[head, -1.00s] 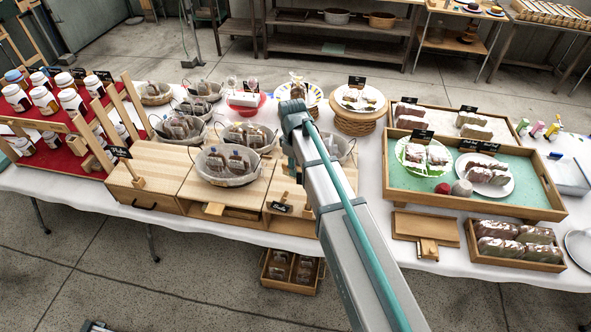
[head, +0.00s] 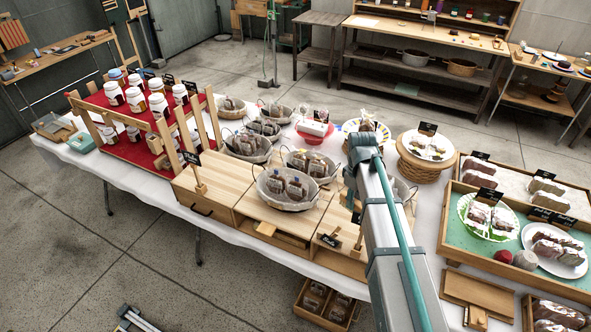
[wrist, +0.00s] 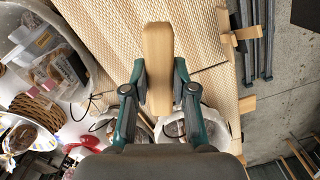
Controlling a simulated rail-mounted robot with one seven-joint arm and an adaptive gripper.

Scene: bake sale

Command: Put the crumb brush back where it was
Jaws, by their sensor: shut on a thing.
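In the wrist view my gripper (wrist: 159,72) is shut on the crumb brush (wrist: 158,40), seen as a plain, pale wooden piece, rounded at its far end. One finger presses each long side. No bristles show. The brush is over pale wooden box tops (wrist: 205,50); the gap beneath it cannot be judged. In the head view my arm hides the gripper and brush. The wooden boxes there (head: 225,180) stand along the table's front edge.
Baskets of bagged goods (head: 287,203) stand on and behind the boxes. A red stepped jar stand (head: 135,152) is on the left. A teal tray (head: 470,243) with plates is on the right. In the wrist view a basket (wrist: 88,65) is close on the left, floor on the right.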

